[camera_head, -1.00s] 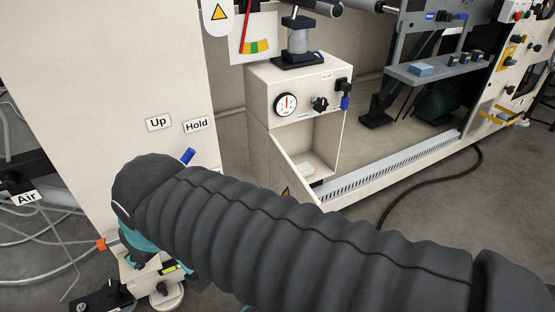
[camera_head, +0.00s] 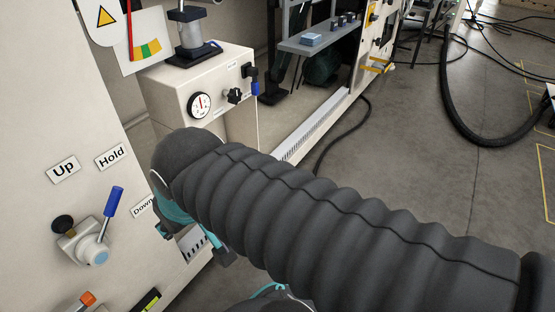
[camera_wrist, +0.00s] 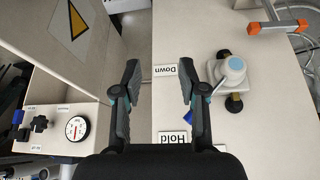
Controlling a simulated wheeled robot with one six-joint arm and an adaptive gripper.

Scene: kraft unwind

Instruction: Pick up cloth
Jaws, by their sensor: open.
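A small light-blue flat pad (camera_head: 311,39), perhaps the folded cloth, lies on the grey shelf (camera_head: 298,48) of the machine in the head view. It is too small to tell for sure. My gripper (camera_wrist: 158,75) is open and empty in the wrist view, its two dark fingers apart in front of a cream panel. It is well away from the blue pad. In the head view my dark ribbed arm hides most of the gripper. No cloth shows in the wrist view.
A lever valve (camera_head: 90,243) with a blue handle sits on the cream panel (camera_head: 40,130) beside Up, Hold and Down labels. A gauge box (camera_head: 165,80) stands behind my arm. A black hose (camera_head: 450,95) lies on the open grey floor (camera_head: 420,150) at right.

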